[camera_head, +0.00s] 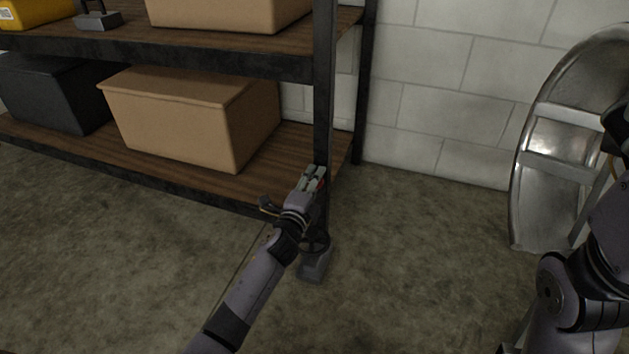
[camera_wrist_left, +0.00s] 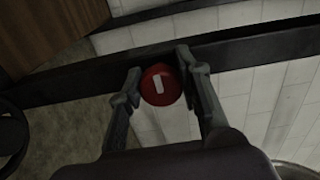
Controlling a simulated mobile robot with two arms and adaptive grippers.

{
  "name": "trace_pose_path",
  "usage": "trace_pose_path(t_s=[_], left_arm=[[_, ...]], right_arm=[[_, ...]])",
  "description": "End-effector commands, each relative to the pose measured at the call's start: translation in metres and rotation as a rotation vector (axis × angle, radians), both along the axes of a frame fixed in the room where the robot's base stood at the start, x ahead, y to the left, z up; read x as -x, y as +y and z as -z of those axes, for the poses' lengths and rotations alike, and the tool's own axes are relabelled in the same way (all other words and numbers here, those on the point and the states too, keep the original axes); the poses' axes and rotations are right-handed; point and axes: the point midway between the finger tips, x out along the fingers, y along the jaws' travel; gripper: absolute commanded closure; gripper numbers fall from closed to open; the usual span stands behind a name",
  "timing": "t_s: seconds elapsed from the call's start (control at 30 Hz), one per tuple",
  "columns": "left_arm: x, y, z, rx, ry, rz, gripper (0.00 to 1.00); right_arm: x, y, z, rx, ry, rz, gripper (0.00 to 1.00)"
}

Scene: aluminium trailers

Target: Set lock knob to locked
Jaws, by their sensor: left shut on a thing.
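The lock knob (camera_wrist_left: 160,86) is a round red knob with a white bar on its face, by the black shelf post. In the left wrist view the bar stands nearly upright, tilted slightly. My left gripper (camera_wrist_left: 158,70) has a finger on each side of the knob and is shut on it. In the head view my left gripper (camera_head: 314,178) is at the post, and only a sliver of red (camera_head: 321,185) shows beside it. Which setting the knob is at, I cannot tell. My right arm shows at the right edge, but its gripper is not visible.
The shelf (camera_head: 200,62) holds cardboard boxes (camera_head: 185,115) and a dark bin (camera_head: 50,92). A grey device with a dark wheel (camera_head: 315,262) stands on the floor below my left gripper. A large metal rim-like object (camera_head: 545,145) stands at the right. Floor between is clear.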

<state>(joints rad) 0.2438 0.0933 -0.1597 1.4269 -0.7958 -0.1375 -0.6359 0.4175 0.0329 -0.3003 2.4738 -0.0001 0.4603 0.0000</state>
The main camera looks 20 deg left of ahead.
Motion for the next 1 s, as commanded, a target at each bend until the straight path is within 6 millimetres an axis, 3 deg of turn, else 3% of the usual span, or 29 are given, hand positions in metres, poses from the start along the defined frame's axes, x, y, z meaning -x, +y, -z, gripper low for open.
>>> trace_pose_path(t_s=[0.07,0.1,0.37,0.77,1.0], left_arm=[[0.0,0.001,0.0,0.003,0.0,-0.003,0.96],[0.0,0.001,0.0,0.002,0.0,-0.003,0.67],[0.0,0.001,0.0,0.001,0.0,-0.002,0.49],[0.005,0.001,0.0,-0.001,0.0,-0.001,0.48],[0.046,0.002,0.002,-0.002,0.003,0.0,0.48]], right_arm=[[0.0,0.0,0.0,-0.002,0.0,-0.001,0.0],[0.0,0.0,0.0,-0.002,0.0,-0.001,0.0],[0.0,-0.001,-0.001,-0.007,0.0,-0.003,0.0],[0.0,-0.001,-0.001,-0.008,-0.001,-0.002,0.0],[0.0,-0.001,-0.001,-0.006,-0.001,-0.003,0.0]])
